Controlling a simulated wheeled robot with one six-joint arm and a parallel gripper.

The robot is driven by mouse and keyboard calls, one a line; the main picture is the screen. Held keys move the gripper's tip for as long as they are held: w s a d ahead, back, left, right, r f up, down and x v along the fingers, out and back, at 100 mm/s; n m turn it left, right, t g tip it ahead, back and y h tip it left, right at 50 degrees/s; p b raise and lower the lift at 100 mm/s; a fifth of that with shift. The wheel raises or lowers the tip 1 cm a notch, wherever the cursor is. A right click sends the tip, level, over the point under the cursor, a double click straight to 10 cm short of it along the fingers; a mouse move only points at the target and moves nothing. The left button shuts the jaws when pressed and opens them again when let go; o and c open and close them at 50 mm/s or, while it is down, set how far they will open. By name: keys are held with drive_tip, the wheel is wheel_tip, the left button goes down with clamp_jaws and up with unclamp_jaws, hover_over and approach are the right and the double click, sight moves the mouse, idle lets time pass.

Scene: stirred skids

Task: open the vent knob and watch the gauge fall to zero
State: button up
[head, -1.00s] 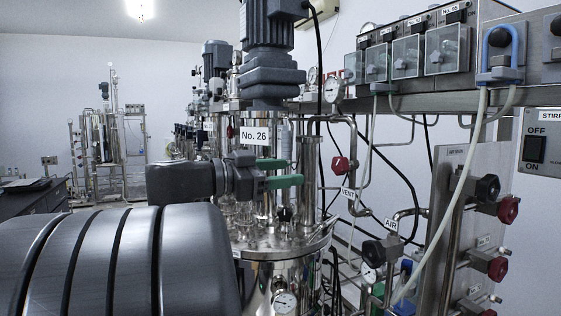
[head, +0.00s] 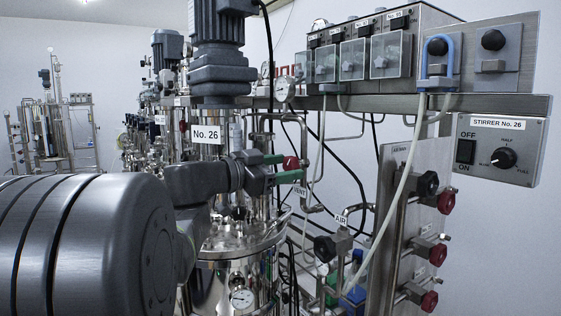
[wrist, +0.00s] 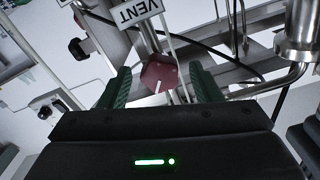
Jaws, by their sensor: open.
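The red vent knob (head: 291,163) is on a thin pipe, with the VENT label (head: 299,191) below it. In the wrist view the knob (wrist: 158,74) has a white mark on its face, under the upside-down VENT label (wrist: 136,12). My gripper (head: 289,167) is open, its green fingers reaching the knob. In the wrist view one finger (wrist: 118,88) is left of the knob and the other (wrist: 202,84) right, with gaps showing on both sides. A round gauge (head: 284,90) sits above the knob; its needle is too small to read.
A black AIR knob (head: 325,248) is at lower right, near a panel of red and black knobs (head: 446,202). Hoses and cables hang behind.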

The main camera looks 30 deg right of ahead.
drive_tip(key=shift+w+d, duration=0.1)
drive_tip(key=shift+d, duration=0.9)
drive_tip(key=c, duration=1)
